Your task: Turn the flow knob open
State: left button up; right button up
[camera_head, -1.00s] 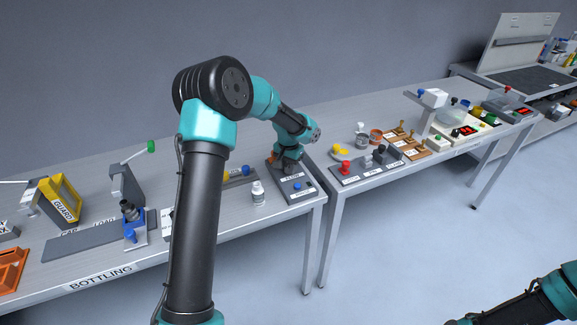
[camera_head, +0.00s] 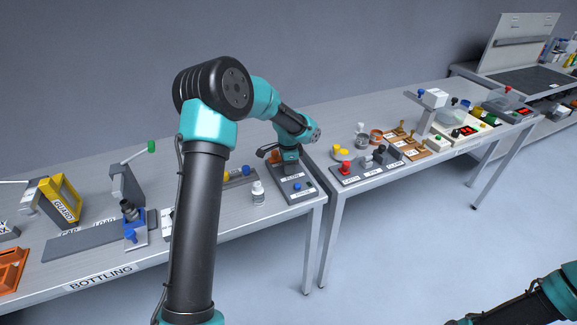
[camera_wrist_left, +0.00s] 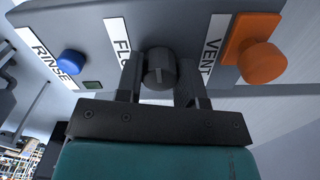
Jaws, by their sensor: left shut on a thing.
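My right gripper is outside the frames; only part of that arm shows at lower right.
An orange vent knob (camera_wrist_left: 262,62) sits close to the right finger in the wrist view. A blue rinse button (camera_wrist_left: 73,63) and a small dark green square are to the left. A white bottle (camera_head: 258,193) stands left of the panel in the head view.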

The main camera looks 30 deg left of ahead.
pick_arm(q)
jog(key=shift+m, duration=0.3)
jog(key=o, duration=0.9)
jog(key=shift+r, duration=0.1)
notch_tip(320, 180, up, 17)
jog(key=shift+r, duration=0.15)
dwell(0.3)
dwell(0.4)
